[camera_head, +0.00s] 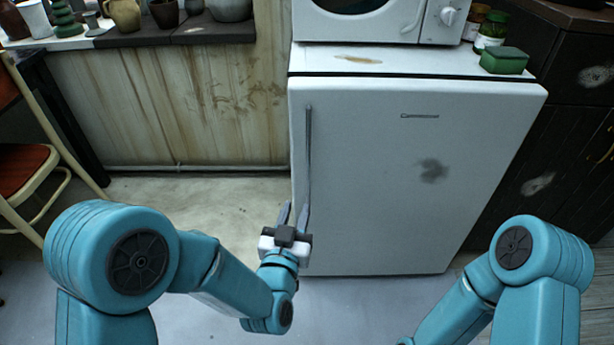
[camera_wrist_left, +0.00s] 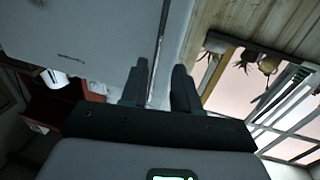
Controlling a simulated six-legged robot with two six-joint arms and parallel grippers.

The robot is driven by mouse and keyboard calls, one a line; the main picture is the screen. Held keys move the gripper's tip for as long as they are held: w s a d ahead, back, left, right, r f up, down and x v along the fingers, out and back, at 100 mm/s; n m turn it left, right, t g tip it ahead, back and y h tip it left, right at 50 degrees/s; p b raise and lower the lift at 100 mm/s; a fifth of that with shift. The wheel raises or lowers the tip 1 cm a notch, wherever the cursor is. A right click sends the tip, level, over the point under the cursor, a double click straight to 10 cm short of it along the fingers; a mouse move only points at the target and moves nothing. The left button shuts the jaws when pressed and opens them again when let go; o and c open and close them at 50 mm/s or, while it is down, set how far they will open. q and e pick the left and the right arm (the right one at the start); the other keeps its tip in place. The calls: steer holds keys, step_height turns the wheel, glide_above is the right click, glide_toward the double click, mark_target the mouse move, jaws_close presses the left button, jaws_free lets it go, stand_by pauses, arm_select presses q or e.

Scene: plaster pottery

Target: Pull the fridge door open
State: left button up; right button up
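The white fridge (camera_head: 390,170) stands with its door closed and facing me. Its long grey vertical handle (camera_head: 308,145) runs along the left edge of the door. My left gripper (camera_head: 293,208) is at the lower part of the handle, with its fingers pointing up and apart. In the left wrist view the fridge door (camera_wrist_left: 85,30) fills the upper left, and the handle (camera_wrist_left: 161,35) runs down toward the gap between the open fingers (camera_wrist_left: 159,85). I cannot tell whether either finger touches it. My right arm shows at lower right, but its gripper is out of view.
A white microwave (camera_head: 385,18), a green sponge (camera_head: 504,60) and jars (camera_head: 491,30) stand on the fridge. A dark cabinet (camera_head: 560,130) is at right. A chair (camera_head: 30,160) and a shelf with pots (camera_head: 125,14) are at left. The floor (camera_head: 200,215) left of the fridge is clear.

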mark_target(308, 171)
arm_select(q)
steer(key=w, duration=0.4)
steer(key=w+d+b, duration=0.1)
steer(key=w, duration=0.3)
steer(key=w+d+b, duration=0.1)
steer(key=w, duration=0.3)
steer(key=shift+w+d+f, duration=0.1)
steer(key=shift+w+d, duration=0.1)
steer(key=shift+d, duration=0.05)
steer(key=shift+w+d, duration=0.15)
steer(key=shift+w, duration=0.6)
jaws_close()
